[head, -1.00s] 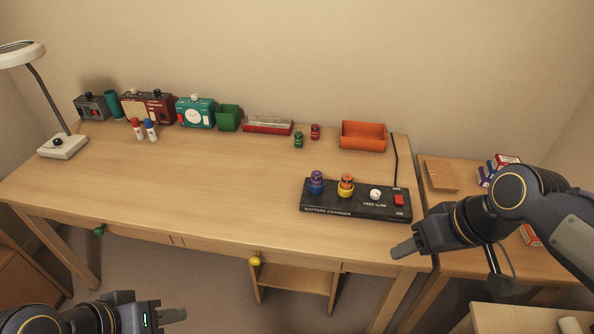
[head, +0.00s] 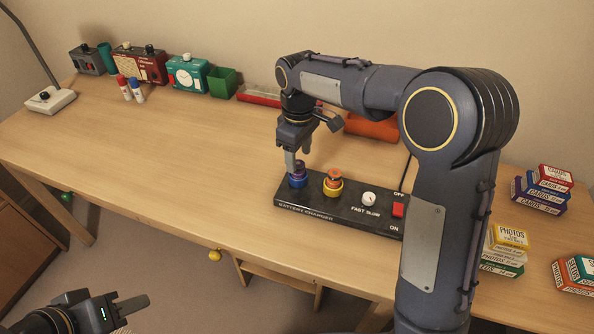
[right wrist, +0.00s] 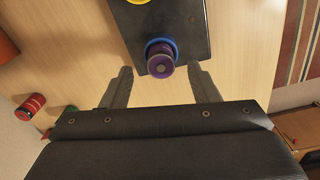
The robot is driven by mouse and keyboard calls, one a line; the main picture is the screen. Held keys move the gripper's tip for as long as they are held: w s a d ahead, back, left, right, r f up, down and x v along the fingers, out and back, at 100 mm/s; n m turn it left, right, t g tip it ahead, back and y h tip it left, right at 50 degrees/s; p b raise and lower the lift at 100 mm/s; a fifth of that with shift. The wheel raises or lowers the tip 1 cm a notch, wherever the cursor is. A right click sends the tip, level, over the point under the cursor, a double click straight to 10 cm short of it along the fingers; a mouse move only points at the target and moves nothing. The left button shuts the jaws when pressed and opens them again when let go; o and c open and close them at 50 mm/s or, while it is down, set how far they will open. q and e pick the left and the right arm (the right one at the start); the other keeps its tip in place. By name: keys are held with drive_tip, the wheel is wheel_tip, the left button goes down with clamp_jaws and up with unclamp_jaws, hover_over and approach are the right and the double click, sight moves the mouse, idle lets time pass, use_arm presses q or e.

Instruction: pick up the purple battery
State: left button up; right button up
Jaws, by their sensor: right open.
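The purple battery (right wrist: 160,62) stands in the blue ring socket (right wrist: 163,42) of the black battery charger (right wrist: 185,14). In the head view, the battery (head: 299,167) is partly hidden by my right gripper (head: 297,163), which points down over it. In the right wrist view, the open right gripper (right wrist: 160,72) has one finger on each side of the battery's end. I see gaps between the battery and the fingers. My left gripper (head: 132,306) is at the lower left of the head view, away from the desk top; its jaw state is unclear.
An orange battery (head: 333,173) stands in the yellow socket (head: 333,187) beside the purple one. The charger has a white knob (head: 368,198) and a red switch (head: 398,210). My right arm hides part of the orange tray (head: 371,129). The desk's left middle is clear.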

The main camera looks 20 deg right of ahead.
sight(299, 163)
wheel_tip(299, 163, down, 4)
drive_tip(key=c, duration=1.1)
